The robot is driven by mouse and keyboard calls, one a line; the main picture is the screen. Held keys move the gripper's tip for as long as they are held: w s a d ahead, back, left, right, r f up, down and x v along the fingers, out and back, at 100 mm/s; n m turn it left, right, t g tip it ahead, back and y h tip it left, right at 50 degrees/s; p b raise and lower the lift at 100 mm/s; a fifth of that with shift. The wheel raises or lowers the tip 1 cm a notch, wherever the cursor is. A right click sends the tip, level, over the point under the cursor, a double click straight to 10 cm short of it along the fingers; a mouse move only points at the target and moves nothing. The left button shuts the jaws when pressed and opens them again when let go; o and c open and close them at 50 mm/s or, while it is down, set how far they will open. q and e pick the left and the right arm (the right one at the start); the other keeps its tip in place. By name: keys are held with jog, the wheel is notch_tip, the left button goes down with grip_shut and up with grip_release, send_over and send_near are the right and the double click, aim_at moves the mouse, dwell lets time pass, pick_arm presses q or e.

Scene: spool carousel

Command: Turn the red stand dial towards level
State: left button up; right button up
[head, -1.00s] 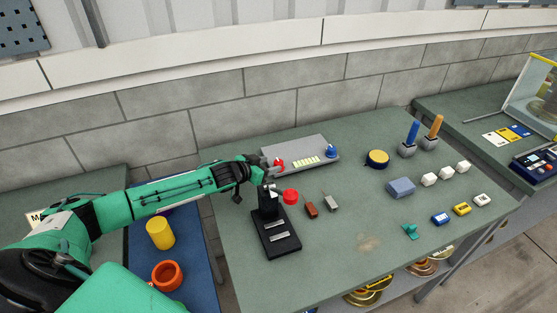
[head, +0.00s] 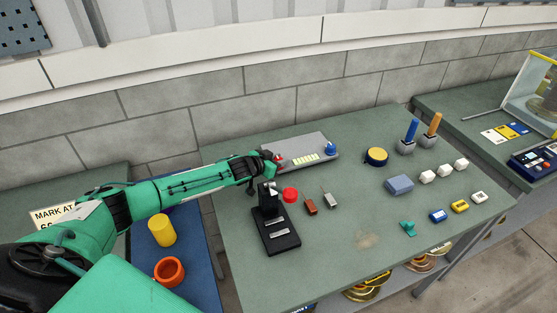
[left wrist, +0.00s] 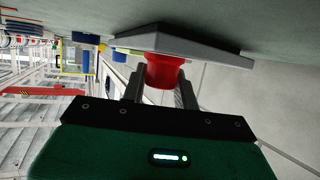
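The red dial (head: 280,161) sits at the left end of a grey panel (head: 318,142) at the back of the green table. My left gripper (head: 270,164) is at this dial and partly covers it in the head view. In the left wrist view the red dial (left wrist: 164,72) stands between the two fingers of my left gripper (left wrist: 161,90), with the panel (left wrist: 185,44) just beyond. The fingers are close to the dial's sides; whether they touch it is unclear. The dial's pointer or marks cannot be read. My right gripper is not in view.
The panel also has pale yellow bars (head: 306,159) and a blue dial (head: 331,149). A black stand (head: 280,235) and a red round piece (head: 290,195) are just in front of my gripper. Several small blocks lie to the right, with bare table between.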

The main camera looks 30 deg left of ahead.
pick_arm(q)
jog(key=shift+c, duration=1.4)
jog(key=shift+a+r+m+h, duration=0.1)
jog(key=shift+m+h, duration=0.4)
